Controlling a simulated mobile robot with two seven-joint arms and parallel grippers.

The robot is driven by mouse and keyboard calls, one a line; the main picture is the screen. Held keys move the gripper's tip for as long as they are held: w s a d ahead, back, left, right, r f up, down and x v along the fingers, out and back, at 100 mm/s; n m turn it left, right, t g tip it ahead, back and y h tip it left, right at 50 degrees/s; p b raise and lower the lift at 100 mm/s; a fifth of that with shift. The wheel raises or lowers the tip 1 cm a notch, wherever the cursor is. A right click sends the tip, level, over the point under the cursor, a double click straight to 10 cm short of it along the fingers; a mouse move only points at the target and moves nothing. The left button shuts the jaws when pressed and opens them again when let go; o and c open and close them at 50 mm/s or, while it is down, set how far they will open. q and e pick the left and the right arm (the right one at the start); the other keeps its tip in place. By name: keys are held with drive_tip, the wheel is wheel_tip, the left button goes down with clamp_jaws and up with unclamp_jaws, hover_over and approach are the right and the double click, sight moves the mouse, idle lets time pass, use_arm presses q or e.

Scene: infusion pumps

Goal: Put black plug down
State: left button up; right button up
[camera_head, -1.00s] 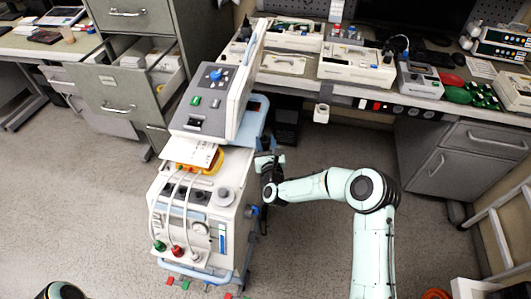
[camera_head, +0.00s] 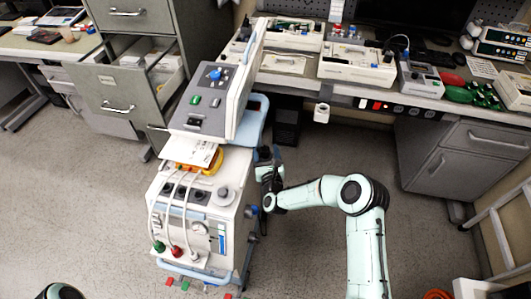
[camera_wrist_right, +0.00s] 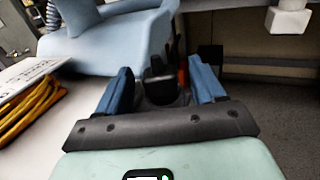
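My right gripper (camera_head: 274,160) is beside the right side of the white medical cart, close below its blue handle. In the right wrist view, its two blue fingers (camera_wrist_right: 163,88) stand wide apart. A black object (camera_wrist_right: 159,86), probably the black plug, shows between the fingers with gaps on both sides; I cannot tell what supports it. In the head view I cannot make out the plug, as the cart and gripper crowd that spot. My left gripper is out of view; only a piece of my left arm shows at the bottom left corner.
The white cart (camera_head: 187,221) carries a grey monitor, cables and a yellow coil (camera_wrist_right: 30,108) under a paper. A workbench (camera_head: 300,80) with several devices runs along the back. A grey cabinet (camera_head: 125,70) with an open drawer stands at the left.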

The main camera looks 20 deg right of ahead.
drive_tip(key=shift+r, duration=0.2)
drive_tip(key=shift+s+a, duration=0.1)
drive_tip(key=shift+s, duration=0.1)
drive_tip(key=v, duration=1.1)
drive_tip(key=shift+s, duration=0.25)
drive_tip(key=shift+f, duration=0.1)
